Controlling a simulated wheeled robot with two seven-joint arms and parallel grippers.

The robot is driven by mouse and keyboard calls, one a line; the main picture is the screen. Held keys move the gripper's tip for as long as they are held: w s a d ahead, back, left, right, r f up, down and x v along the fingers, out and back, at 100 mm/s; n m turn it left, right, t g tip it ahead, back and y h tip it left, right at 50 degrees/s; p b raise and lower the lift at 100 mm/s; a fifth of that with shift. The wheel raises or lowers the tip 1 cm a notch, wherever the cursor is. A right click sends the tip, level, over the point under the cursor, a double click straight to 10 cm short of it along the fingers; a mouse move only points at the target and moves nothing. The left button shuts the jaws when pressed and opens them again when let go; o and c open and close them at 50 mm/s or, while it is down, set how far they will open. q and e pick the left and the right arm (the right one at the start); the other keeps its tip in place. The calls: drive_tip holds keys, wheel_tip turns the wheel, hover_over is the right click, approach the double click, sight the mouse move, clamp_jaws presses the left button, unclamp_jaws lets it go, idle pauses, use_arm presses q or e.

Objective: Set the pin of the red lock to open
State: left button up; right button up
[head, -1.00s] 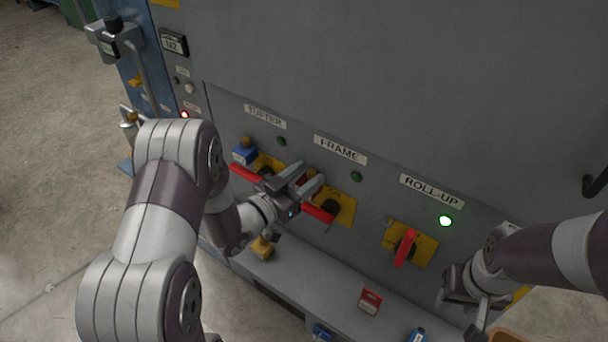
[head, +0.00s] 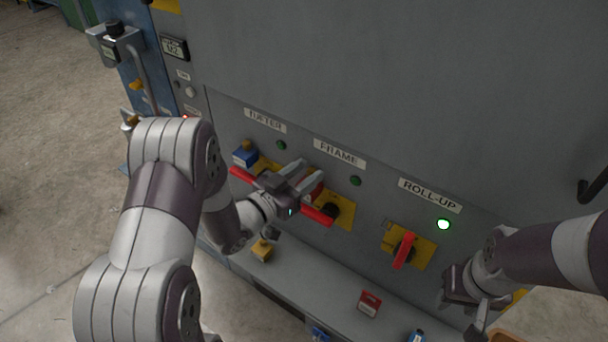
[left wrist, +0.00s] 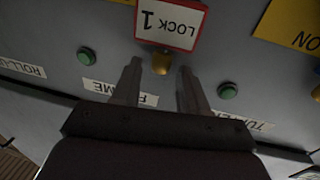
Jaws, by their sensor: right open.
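The red lock (left wrist: 170,24) shows in the left wrist view as a white plate with a red border reading LOCK 1. Its yellow pin (left wrist: 160,63) stands at the lock's edge, between the two fingers of my left gripper (left wrist: 158,80). The fingers are apart, with a gap on each side of the pin. In the head view my left gripper (head: 308,174) is at the panel below the FRAME label and largely hides the lock and its pin. My right gripper (head: 476,306) is open and empty at the lower right, away from the lock.
Red switch handles on yellow plates sit under TUFTER, FRAME and ROLL-UP (head: 404,250). A blue lock (head: 244,156) hangs by TUFTER. The ledge below holds a yellow lock (head: 262,250), a red-and-white lock (head: 369,303) and blue items. The ROLL-UP lamp (head: 444,224) glows green.

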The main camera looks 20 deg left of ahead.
use_arm(q)
drive_tip(key=shift+s, duration=0.1)
drive_tip(key=shift+s+a+f, duration=0.15)
drive_tip(key=shift+s+a, duration=0.15)
drive_tip(key=shift+s, duration=0.1)
drive_tip(key=b+v, duration=0.2)
drive_tip(key=v, duration=0.9)
drive_tip(key=shift+s, duration=0.35)
